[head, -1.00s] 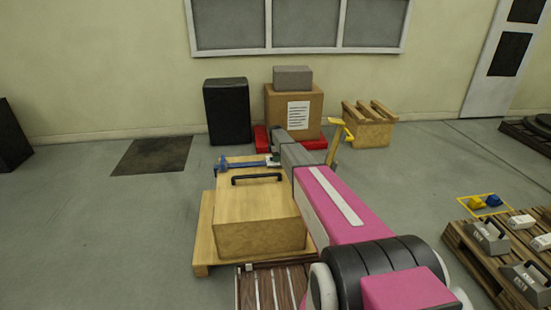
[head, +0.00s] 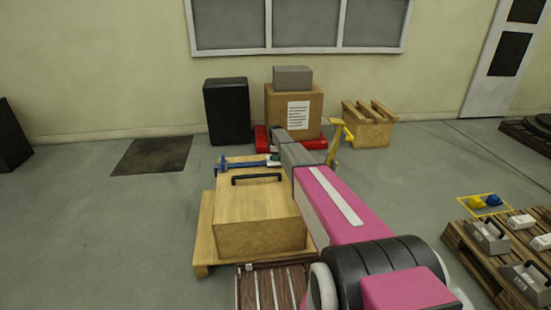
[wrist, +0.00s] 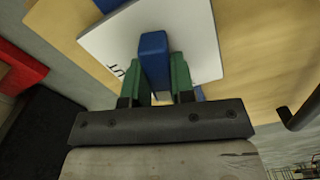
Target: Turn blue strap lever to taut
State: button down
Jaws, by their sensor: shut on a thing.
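The blue strap lever (wrist: 154,58) stands between the green fingers of my gripper (wrist: 160,78) in the wrist view, and the gripper is shut on it. Behind it is a white plate (wrist: 196,38) with dark lettering, mostly covered by the lever and fingers. In the head view the blue strap and lever (head: 242,163) lie along the far edge of the wooden crate (head: 258,205). My gripper (head: 272,159) is at the right end of the blue part, partly hidden by my arm.
The crate has a black handle (head: 257,178) on top and sits on a wooden pallet (head: 203,250). Behind stand a black box (head: 227,112) and a cardboard box (head: 293,108) on a red base. A pallet with grey weights (head: 489,238) is at right.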

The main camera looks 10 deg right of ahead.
jog(key=m, duration=1.1)
jog(key=shift+m, duration=1.8)
jog(key=c, duration=1)
grip_release()
jog(key=shift+o, duration=0.2)
jog(key=shift+r, duration=0.1)
notch_tip(320, 180, up, 11)
jog(key=shift+f, duration=0.2)
